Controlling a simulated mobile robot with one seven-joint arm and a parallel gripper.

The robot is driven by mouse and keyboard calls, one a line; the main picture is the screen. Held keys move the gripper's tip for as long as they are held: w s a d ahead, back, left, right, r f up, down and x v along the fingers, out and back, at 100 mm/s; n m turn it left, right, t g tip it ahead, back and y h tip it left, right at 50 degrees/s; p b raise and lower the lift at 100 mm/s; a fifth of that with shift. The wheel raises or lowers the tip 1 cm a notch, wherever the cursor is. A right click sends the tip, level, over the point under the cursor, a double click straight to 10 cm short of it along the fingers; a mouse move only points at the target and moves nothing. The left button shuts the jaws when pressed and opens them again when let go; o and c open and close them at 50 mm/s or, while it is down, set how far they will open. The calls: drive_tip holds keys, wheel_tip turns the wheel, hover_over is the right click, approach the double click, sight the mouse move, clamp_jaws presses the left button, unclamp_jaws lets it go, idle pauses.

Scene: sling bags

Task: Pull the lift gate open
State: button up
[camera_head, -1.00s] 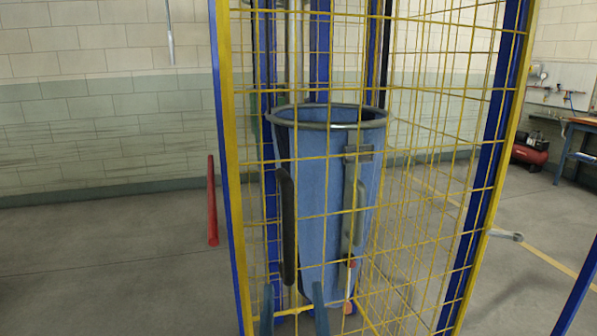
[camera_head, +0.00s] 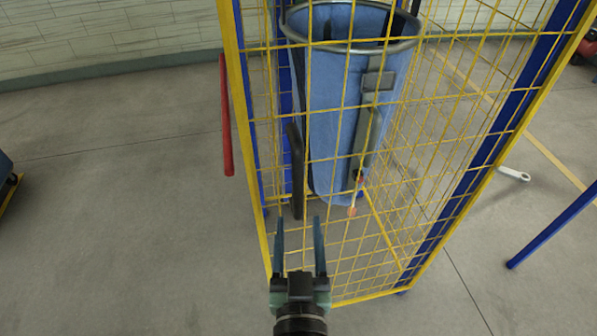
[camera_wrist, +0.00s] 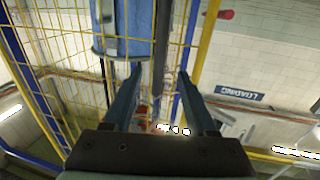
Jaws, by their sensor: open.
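The lift gate (camera_head: 352,112) is a yellow wire-mesh panel with a yellow frame, in front of a blue bin-like bag (camera_head: 335,95). A dark upright bar (camera_head: 296,175) shows at the gate's left part; I cannot tell how it is attached. My gripper (camera_head: 299,220) is open and empty, just below the bar's lower end in the head view. In the wrist view the dark bar (camera_wrist: 163,40) appears between the two fingers of my gripper (camera_wrist: 158,72), beyond the tips. The gate looks closed.
A red bar (camera_head: 226,115) stands out left of the cage. Blue posts (camera_head: 515,115) edge the cage on the right. A wrench (camera_head: 513,174) and a blue rail (camera_head: 555,224) are further right. In the wrist view an upside-down LOADING sign (camera_wrist: 240,93) is on the wall.

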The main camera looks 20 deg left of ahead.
sight(298, 187)
drive_tip(key=p+x, duration=0.2)
drive_tip(key=x, duration=0.8)
drive_tip(key=shift+w+a, duration=0.1)
drive_tip(key=shift+w, duration=0.1)
clamp_jaws()
idle(1.1)
